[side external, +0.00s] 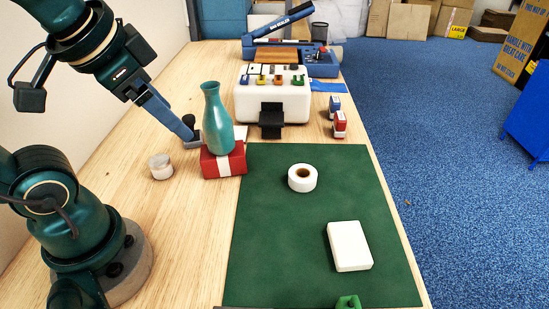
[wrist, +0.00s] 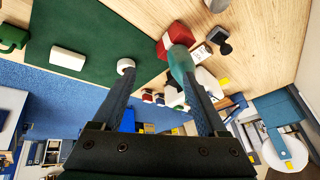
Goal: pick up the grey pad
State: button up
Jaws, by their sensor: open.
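My gripper (side external: 186,133) is low over the wooden table, left of the teal vase. In the wrist view its two fingers (wrist: 158,72) are spread apart with nothing held. No thing shows clearly as a grey pad. A dark grey piece with a round knob (wrist: 222,46) lies on the wood. In the side view its base (side external: 193,144) shows at my fingertip, partly hidden; I cannot tell if they touch. A white block (side external: 349,246) lies flat on the green mat, apart from my gripper.
The teal vase (side external: 217,120) stands at a red box with a white band (side external: 209,165), close to my gripper. A small jar (side external: 161,166) is left of it. A white roll (side external: 302,178) lies on the green mat (side external: 270,250). A white machine (side external: 298,98) stands behind.

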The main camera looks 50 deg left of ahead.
jog(key=w+a+m+y, duration=0.3)
jog(key=a+m+y, duration=0.2)
jog(key=a, duration=0.4)
jog(key=m+t+y, duration=0.3)
jog(key=m+y, duration=0.1)
jog(key=m, duration=1.5)
send_over(187, 121)
notch_tip(187, 121, down, 14)
jog(key=shift+d+f, duration=0.1)
jog(key=shift+f, duration=0.85)
jog(key=shift+x, duration=2.5)
grip_shut()
